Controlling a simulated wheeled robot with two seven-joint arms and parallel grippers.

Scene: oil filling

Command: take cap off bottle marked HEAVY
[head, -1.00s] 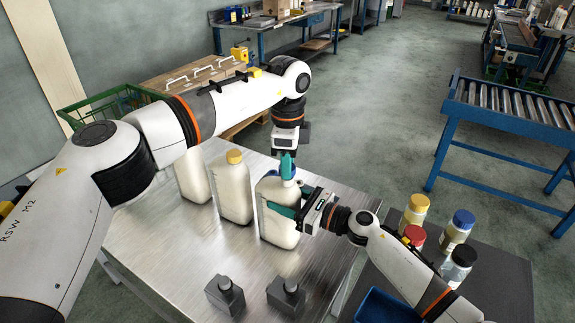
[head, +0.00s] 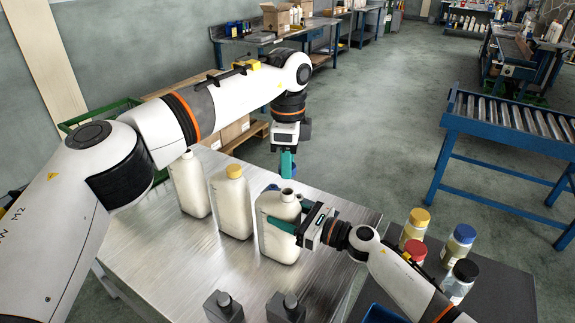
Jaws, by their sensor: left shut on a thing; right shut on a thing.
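A white jug (head: 276,243) stands upright on the metal table, its dark neck opening (head: 288,193) bare. No HEAVY mark is legible from here. My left gripper (head: 287,166) is above and just behind the neck, pointing down, shut on a blue cap (head: 294,170) that the teal fingers partly hide. My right gripper (head: 290,219) comes from the right and is shut on the jug's upper body. A second white jug with a yellow cap (head: 234,171) stands to its left.
Two dark grey blocks with knobs (head: 224,307) stand at the metal table's (head: 165,248) front. Several small bottles with coloured caps (head: 460,234) stand on a dark surface at the right, close to my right arm. The table's front left is clear.

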